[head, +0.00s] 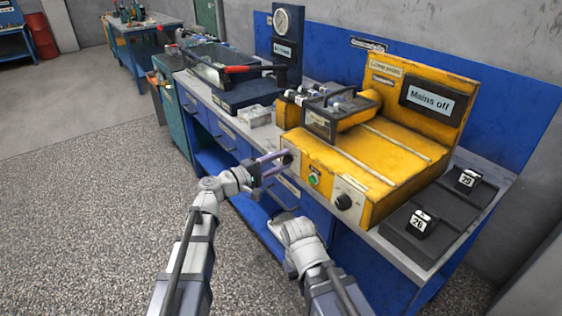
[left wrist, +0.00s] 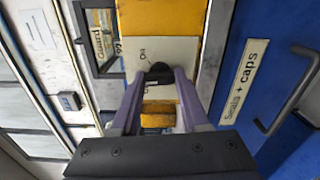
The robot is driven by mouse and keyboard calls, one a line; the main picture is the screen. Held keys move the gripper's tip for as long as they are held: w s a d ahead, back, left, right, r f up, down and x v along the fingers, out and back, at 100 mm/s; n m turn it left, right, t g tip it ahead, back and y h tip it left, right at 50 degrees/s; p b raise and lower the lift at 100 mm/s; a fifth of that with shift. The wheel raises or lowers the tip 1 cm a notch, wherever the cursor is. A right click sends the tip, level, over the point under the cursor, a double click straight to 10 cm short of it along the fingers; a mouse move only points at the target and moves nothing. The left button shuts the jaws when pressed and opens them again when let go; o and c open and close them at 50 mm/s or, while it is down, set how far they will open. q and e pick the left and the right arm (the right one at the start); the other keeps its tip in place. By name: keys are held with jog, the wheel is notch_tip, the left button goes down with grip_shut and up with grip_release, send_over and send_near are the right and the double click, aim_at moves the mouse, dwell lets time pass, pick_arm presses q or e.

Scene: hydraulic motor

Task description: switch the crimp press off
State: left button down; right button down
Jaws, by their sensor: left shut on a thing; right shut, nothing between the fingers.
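The yellow crimp press (head: 385,150) stands on the bench, and its display (head: 432,101) reads "Mains off". My left gripper (head: 286,159) is at the left end of the press's front. In the left wrist view its two purple fingers (left wrist: 158,80) are closed on a black switch knob (left wrist: 159,70) on a pale plate (left wrist: 143,51) with small lettering. The fingers partly hide the knob, and its exact setting is hard to read. My right gripper (head: 290,229) is low in front of the bench, away from the press, shut and empty; its fingertips are hard to make out.
The press front also carries a green button (head: 313,180) and a black dial (head: 343,201). A dark tray with numbered blocks (head: 421,222) lies to the right. A test stand with gauge (head: 283,22) stands to the left. Blue drawers (head: 300,200) are below.

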pick_arm(q)
jog(key=n, duration=0.4)
jog(key=shift+n, duration=2.1)
jog(key=shift+c, duration=2)
grip_release()
jog(key=v, duration=0.7)
jog(key=shift+s+a, duration=0.25)
jog(key=shift+a, duration=0.05)
